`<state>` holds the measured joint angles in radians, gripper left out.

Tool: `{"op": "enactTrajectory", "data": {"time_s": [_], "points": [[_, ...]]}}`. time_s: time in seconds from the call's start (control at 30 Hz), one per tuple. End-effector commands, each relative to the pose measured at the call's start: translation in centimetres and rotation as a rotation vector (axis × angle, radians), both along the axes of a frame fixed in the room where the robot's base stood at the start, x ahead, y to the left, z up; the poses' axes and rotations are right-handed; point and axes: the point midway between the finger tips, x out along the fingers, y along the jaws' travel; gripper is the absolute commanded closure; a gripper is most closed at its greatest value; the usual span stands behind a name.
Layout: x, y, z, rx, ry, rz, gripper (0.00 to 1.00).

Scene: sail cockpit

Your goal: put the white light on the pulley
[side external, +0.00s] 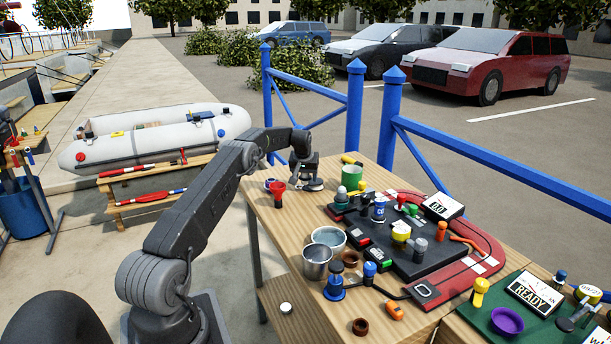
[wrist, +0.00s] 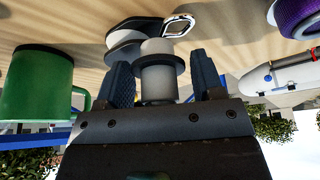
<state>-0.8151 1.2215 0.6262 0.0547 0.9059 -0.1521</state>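My gripper (wrist: 164,75) has its two dark fingers on either side of a pale spool-shaped piece, which I take for the white light (wrist: 158,72). The pulley (wrist: 124,38), pale with a shiny metal loop, lies on the wooden table just beyond the light. The light overlaps it in the wrist view, so I cannot tell whether they touch. In the side view my gripper (side external: 307,176) is low over the table's far left corner, with the pulley (side external: 313,186) right below and the light hard to make out.
A green mug (side external: 351,174) stands close to the right of my gripper, and a red cup (side external: 278,194) to its left. A black panel (side external: 420,255) with several coloured parts fills the table's right side. Metal pots (side external: 317,262) stand nearer the front. Blue railings (side external: 388,115) rise behind.

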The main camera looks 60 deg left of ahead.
Motion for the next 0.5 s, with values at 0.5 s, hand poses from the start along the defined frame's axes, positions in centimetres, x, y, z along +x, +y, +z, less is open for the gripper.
{"op": "enactTrajectory", "data": {"time_s": [0.5], "points": [[-0.1, -0.2, 1.2, 0.002, -0.001, 0.000, 0.26]]}}
